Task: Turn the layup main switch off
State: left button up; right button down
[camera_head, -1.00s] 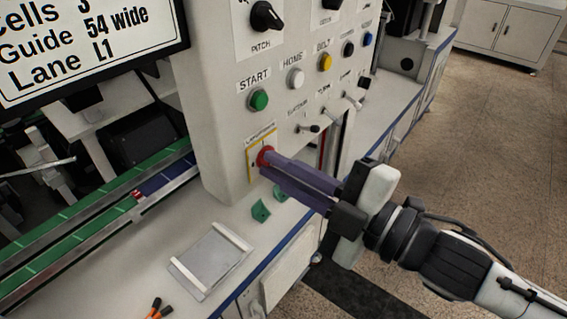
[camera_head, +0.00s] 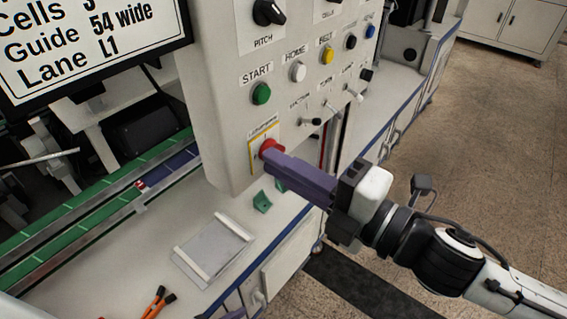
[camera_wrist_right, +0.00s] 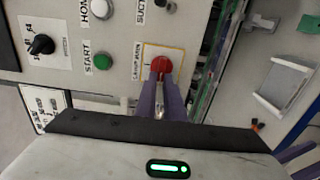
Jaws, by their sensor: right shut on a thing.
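The layup main switch is a red knob (camera_head: 270,147) on a yellow-bordered plate, low on the light control panel (camera_head: 222,130). It also shows in the right wrist view (camera_wrist_right: 161,65), under the label "LAYUP MAIN". My right gripper (camera_head: 274,160) has its purple fingers shut on the knob, one on each side in the wrist view (camera_wrist_right: 160,84). The fingertips hide part of the knob and plate, and I cannot read its position mark. A purple finger part, seemingly my left gripper (camera_head: 235,314), shows at the bottom edge; its jaws are not clear.
Above the switch are a green START button (camera_head: 261,93), a white HOME button (camera_head: 298,72) and small toggle levers (camera_head: 312,122). A clear tray (camera_head: 212,250), green brackets (camera_head: 262,201) and orange-handled pliers (camera_head: 158,303) lie on the bench below. A green conveyor (camera_head: 85,222) runs at left.

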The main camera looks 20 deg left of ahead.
jog(key=c, duration=1.9)
grip_release()
jog(key=shift+o, duration=0.2)
jog(key=shift+d, duration=0.1)
jog(key=b+v, duration=0.1)
jog(key=v, duration=0.9)
